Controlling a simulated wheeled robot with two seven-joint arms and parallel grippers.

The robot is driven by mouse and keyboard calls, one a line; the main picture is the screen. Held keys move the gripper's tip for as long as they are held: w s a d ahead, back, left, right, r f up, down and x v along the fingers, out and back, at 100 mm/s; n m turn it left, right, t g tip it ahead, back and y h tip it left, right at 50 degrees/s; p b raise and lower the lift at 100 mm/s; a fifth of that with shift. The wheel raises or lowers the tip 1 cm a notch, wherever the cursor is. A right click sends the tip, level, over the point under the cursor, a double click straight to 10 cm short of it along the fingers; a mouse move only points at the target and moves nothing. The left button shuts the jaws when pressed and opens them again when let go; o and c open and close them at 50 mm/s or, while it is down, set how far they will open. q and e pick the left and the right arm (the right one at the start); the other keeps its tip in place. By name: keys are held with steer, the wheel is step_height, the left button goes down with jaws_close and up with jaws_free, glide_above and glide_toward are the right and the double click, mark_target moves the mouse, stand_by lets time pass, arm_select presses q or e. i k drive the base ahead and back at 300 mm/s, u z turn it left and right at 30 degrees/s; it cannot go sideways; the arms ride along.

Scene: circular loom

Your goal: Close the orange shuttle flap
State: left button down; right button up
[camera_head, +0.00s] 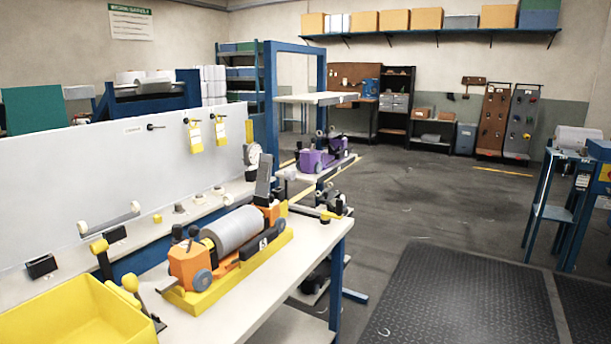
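The orange shuttle (188,264) lies on the white workbench (252,290) in a yellow cradle (222,287). It has orange end blocks, grey wheels and a large grey roll (234,232) between them. A dark grey flat piece (264,178) stands up, slightly tilted, at the shuttle's far end; it looks like the flap, raised and open. Whether it is hinged to the shuttle is hard to tell at this size. Neither of my grippers is in view, and nothing touches the shuttle from my side.
A yellow bin (80,318) and yellow-knobbed levers (100,247) are at the near left of the bench. A pale upright panel (100,180) runs behind it. A purple shuttle (318,158) sits farther back. The floor around the black mat (455,300) is clear.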

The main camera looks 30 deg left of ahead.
mark_target(265, 162)
steer(key=i, duration=3.25)
steer(key=u, duration=3)
